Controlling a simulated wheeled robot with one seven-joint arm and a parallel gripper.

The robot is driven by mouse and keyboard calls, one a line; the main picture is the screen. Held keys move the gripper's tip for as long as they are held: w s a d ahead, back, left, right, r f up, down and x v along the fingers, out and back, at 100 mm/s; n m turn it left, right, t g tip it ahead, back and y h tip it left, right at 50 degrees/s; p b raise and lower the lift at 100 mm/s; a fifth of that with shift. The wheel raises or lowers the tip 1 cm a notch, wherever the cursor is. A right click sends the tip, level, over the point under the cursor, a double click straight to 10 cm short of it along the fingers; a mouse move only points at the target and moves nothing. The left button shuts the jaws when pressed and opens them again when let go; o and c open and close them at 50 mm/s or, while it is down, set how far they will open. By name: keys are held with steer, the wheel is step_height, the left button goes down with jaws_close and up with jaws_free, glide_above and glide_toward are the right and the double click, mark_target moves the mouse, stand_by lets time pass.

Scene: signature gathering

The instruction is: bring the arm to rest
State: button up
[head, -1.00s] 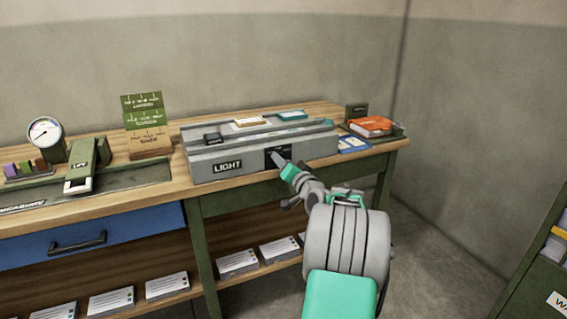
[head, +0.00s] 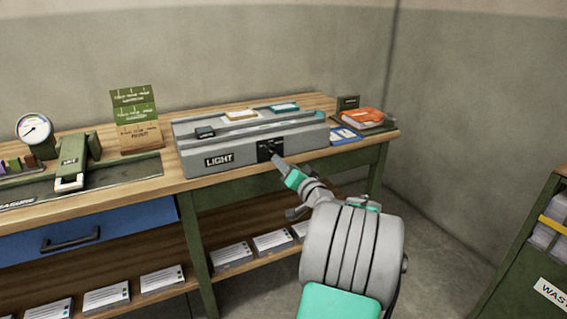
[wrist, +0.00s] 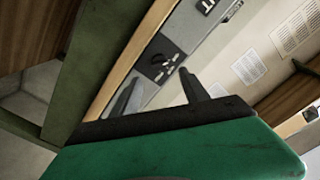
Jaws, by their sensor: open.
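My gripper (wrist: 160,95) is open and empty in the wrist view, its two dark fingers spread apart. In the head view my arm reaches from the lower right toward the bench, and the gripper end (head: 275,158) is in front of the grey box labelled LIGHT (head: 230,160). It overlaps the right part of the black panel (head: 264,150) on the box's front; I cannot tell whether it touches. The panel with a small knob or switch also shows in the wrist view (wrist: 158,66), beyond the fingers.
The wooden bench (head: 130,183) holds a gauge (head: 34,129), a green press-like tool (head: 72,160), cards on a stand (head: 137,120) and an orange book (head: 360,117). Several card stacks (head: 231,255) lie on the lower shelf. A green waste bin (head: 520,260) stands right. Floor between is clear.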

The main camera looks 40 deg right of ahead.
steer(key=w+a+r+n+g+y+p, duration=0.1)
steer(key=a+r+n+g+y+p, duration=0.25)
steer(key=a+p, duration=0.75)
steer(key=a+r+n+g+y+p, duration=0.2)
steer(key=a+r+n+g+p, duration=0.25)
steer(key=a, duration=1.25)
steer(key=s+a+r+n+g+p, duration=0.1)
steer(key=s+a+r+g+p, duration=0.1)
steer(key=s+a, duration=0.4)
steer(key=s+a+r+n+g+p, duration=0.2)
steer(key=s+a+g+p, duration=0.2)
steer(key=s, duration=0.9)
steer(key=a+p, duration=0.2)
steer(key=p, duration=0.1)
steer(key=shift+s+p, duration=0.3)
